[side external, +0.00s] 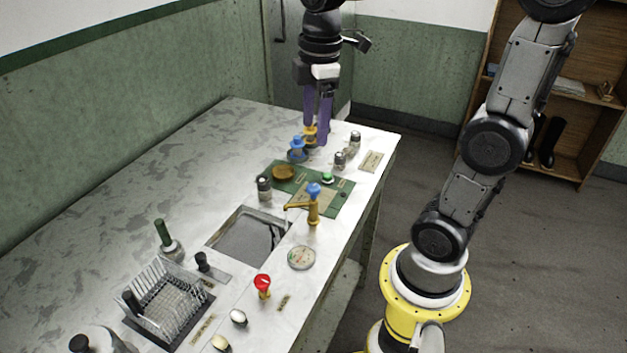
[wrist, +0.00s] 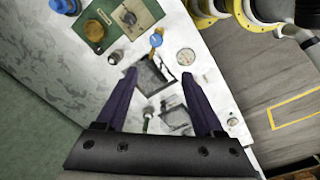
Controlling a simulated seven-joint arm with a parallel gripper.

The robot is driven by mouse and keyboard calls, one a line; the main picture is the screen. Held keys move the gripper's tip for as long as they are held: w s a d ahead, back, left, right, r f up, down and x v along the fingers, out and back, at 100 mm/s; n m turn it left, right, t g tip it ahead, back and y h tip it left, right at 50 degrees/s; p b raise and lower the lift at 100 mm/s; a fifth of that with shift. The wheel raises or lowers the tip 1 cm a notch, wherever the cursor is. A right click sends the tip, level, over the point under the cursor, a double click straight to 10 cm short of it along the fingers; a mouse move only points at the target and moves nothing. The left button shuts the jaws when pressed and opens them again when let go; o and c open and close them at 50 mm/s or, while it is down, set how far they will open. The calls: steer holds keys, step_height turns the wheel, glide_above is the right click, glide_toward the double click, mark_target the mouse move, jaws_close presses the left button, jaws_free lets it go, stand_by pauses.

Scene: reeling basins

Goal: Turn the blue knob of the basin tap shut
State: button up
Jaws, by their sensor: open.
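The brass basin tap (side external: 313,212) stands at the right side of the sunken basin (side external: 250,237), with its blue knob (side external: 313,189) on top. In the wrist view the blue knob (wrist: 155,40) shows beyond my fingertips, near the basin (wrist: 151,74). My gripper (side external: 317,142) hangs fingers down over the far end of the table, behind the tap and well apart from it. In the wrist view my gripper (wrist: 158,75) is open, with nothing seen held between its two purple fingers.
A blue item (side external: 297,149) stands close to my fingers. Small jars (side external: 264,187) stand nearby. A red-knobbed valve (side external: 262,283) and a wire rack (side external: 165,293) are nearer the camera.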

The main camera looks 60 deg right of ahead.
mark_target(313, 186)
steer(key=shift+m+g, duration=0.3)
steer(key=shift+g, duration=0.1)
steer(key=f, duration=0.5)
steer(key=d+f, duration=0.1)
steer(key=f, duration=0.4)
steer(key=w+f, duration=0.1)
steer(key=f, duration=0.4)
steer(key=shift+w+d+f, duration=0.1)
steer(key=shift+d+f, duration=0.25)
jaws_close()
